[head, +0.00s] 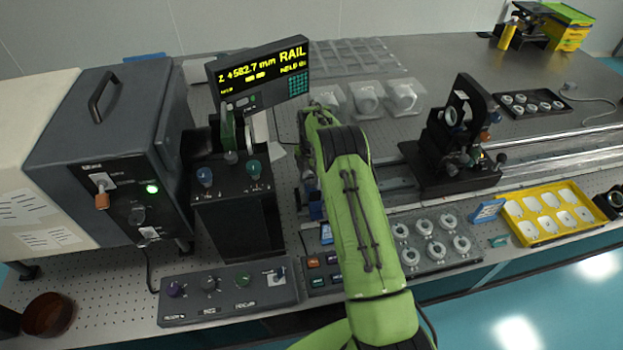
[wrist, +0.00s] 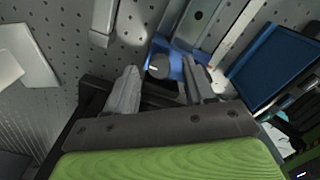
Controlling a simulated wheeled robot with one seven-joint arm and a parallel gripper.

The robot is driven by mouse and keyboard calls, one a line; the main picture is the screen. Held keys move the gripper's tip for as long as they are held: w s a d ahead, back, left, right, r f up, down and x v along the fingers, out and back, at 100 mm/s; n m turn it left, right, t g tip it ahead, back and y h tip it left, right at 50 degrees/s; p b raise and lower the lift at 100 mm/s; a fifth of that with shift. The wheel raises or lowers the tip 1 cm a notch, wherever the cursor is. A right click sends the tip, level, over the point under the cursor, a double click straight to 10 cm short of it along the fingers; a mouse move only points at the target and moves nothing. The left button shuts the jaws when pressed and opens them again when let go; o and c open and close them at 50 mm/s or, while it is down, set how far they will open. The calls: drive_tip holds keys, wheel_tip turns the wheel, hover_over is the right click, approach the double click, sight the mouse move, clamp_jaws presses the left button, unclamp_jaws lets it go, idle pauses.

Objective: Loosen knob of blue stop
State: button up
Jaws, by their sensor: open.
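The blue stop (wrist: 172,52) shows at the top middle of the wrist view, on a grey rail. Its dark grey knob (wrist: 158,67), with a small white mark on the end, faces my gripper. My gripper (wrist: 160,70) is open, with one finger to the left of the knob and one to the right. The knob appears between the fingertips; I see no clear contact. In the head view my green arm hides the gripper and the knob. A small blue part (head: 315,210) beside the arm looks like the stop.
A dark control box (head: 238,215) stands left of my arm, below a rail display (head: 258,75). A black optic carriage (head: 460,165) sits on the rail to the right. A tray of round optics (head: 432,265) lies right of my arm. A blue panel (wrist: 272,65) is near the right finger.

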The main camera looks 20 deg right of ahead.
drive_tip(key=shift+w+f, duration=0.1)
drive_tip(key=shift+f, duration=0.6)
clamp_jaws()
